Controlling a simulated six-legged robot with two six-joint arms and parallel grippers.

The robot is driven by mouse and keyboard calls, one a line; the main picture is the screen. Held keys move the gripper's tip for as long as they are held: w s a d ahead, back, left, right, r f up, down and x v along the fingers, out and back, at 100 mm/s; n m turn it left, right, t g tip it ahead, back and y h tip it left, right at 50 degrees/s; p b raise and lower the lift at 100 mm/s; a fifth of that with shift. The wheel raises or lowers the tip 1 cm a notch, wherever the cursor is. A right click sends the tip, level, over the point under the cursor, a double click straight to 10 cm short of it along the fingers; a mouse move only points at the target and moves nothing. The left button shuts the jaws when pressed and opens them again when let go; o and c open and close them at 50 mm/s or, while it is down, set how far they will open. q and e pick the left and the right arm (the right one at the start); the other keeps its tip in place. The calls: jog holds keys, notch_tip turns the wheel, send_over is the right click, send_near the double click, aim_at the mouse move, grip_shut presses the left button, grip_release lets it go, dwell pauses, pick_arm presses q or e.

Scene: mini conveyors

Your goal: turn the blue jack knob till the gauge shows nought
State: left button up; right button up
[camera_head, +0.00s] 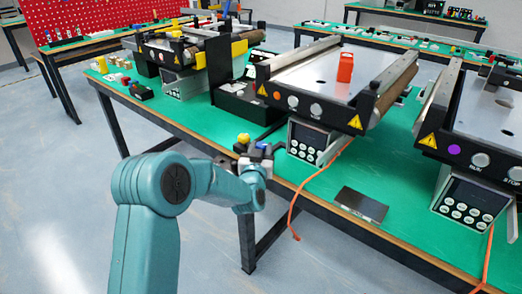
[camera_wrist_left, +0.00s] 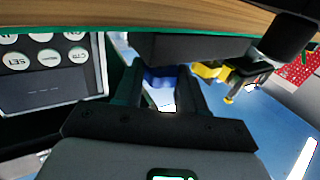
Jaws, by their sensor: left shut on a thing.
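The blue jack knob (camera_wrist_left: 160,78) sits between the two fingers of my left gripper (camera_wrist_left: 161,88) in the left wrist view, and the fingers are closed on it. In the head view the blue knob (camera_head: 264,145) shows as a small patch at the fingertips of my left gripper (camera_head: 257,155), near the table's front edge. A control panel with a dark display (camera_wrist_left: 45,92) and white buttons is at the left of the wrist view; its small marks are too faint to read. The same panel (camera_head: 309,140) hangs under the middle conveyor. I cannot make out a gauge reading. My right gripper is not in view.
A yellow knob (camera_head: 243,139) is just left of my gripper. The middle conveyor (camera_head: 320,75) carries an orange-red item (camera_head: 345,67). An orange cable (camera_head: 301,192) hangs over the table edge. A dark plate (camera_head: 361,205) lies on clear green tabletop to the right.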

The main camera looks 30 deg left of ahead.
pick_arm(q)
jog(key=o, duration=1.1)
jog(key=shift+s, duration=0.1)
jog(key=b+v, duration=0.1)
jog(key=v, duration=1.5)
jog(key=shift+d+r, duration=0.1)
jog(key=shift+d, duration=0.05)
